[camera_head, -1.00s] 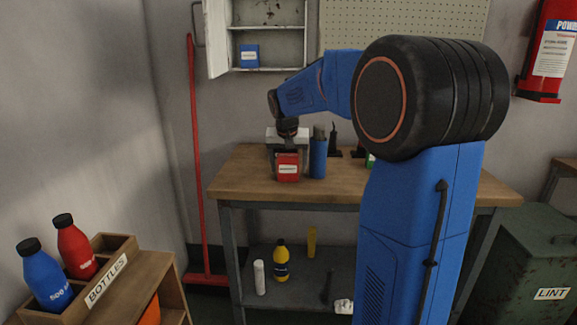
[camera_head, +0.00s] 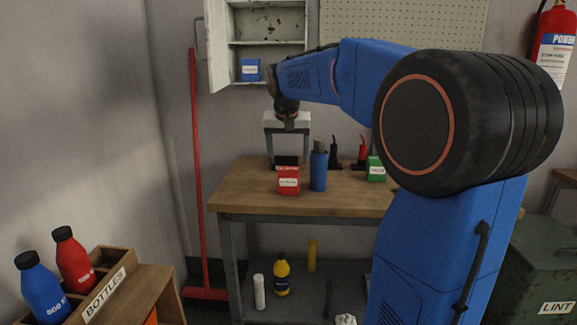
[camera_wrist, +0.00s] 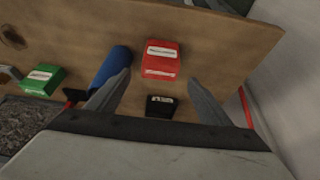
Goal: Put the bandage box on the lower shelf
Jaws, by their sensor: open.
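A red box (camera_head: 289,181) with a white label stands near the front of the workbench top; it also shows in the wrist view (camera_wrist: 160,60). A green box (camera_head: 376,169) stands further right, and a blue box (camera_head: 250,69) sits on a low shelf of the open wall cabinet (camera_head: 268,43). The labels are too small to read, so I cannot tell which is the bandage box. My gripper (camera_head: 288,155) points down above the bench, behind the red box. Its fingers (camera_wrist: 156,82) are apart, with nothing held between them.
A blue cylinder (camera_head: 318,170) stands right beside the red box, and a small black box (camera_wrist: 160,106) is behind it. Bottles, including a yellow one (camera_head: 282,276), stand on the bench's lower shelf. Cabinet shelf space right of the blue box is free.

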